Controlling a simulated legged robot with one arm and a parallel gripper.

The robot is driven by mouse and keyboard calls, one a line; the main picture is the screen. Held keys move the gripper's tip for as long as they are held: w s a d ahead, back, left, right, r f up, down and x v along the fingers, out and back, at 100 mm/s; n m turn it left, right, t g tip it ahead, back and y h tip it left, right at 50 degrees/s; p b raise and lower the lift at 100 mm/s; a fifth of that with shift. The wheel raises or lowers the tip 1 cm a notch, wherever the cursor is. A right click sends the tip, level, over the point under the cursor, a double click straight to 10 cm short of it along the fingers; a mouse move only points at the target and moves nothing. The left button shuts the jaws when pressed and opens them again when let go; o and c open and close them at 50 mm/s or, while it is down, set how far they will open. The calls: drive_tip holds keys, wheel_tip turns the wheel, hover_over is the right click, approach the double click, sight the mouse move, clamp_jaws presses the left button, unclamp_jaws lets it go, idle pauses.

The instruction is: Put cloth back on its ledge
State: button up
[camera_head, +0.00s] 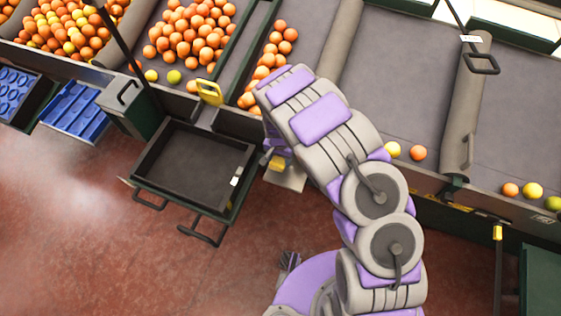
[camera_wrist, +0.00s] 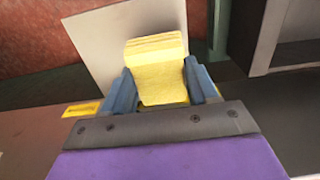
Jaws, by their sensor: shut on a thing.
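My gripper (camera_wrist: 160,85) is shut on a yellow cloth (camera_wrist: 158,68), a folded block between its two blue-grey fingers in the wrist view. In the head view my gripper (camera_head: 272,156) hangs below the end of my arm at the front edge of the sorting line, and a bit of the yellow cloth (camera_head: 277,164) shows there. A pale flat plate (camera_wrist: 100,35), possibly the ledge, lies behind the cloth in the wrist view. It also shows just below the cloth in the head view (camera_head: 288,181). I cannot tell whether the cloth touches it.
A dark tray table (camera_head: 190,165) with handles stands left of my gripper. Blue crates (camera_head: 72,108) are at the far left. Oranges (camera_head: 190,35) lie on the sorting belts, with a yellow frame (camera_head: 210,92) at the edge. The red floor (camera_head: 130,255) in front is mostly clear.

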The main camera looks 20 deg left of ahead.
sight(281, 159)
drive_tip(key=f, duration=0.3)
drive_tip(key=shift+a+b, duration=0.3)
drive_tip(key=shift+b, duration=0.1)
drive_tip(key=shift+d+f, duration=0.2)
drive_tip(key=shift+d, duration=0.05)
drive_tip(key=shift+d+r, duration=0.25)
drive_tip(key=shift+d, duration=0.5)
drive_tip(key=shift+f, duration=0.1)
drive_tip(key=o, duration=0.7)
drive_tip(key=shift+a, duration=0.2)
drive_tip(key=o, duration=0.3)
drive_tip(key=shift+a+f, duration=0.1)
drive_tip(key=shift+a, duration=0.25)
drive_tip(key=shift+o, duration=0.5)
drive_tip(key=shift+d, duration=0.2)
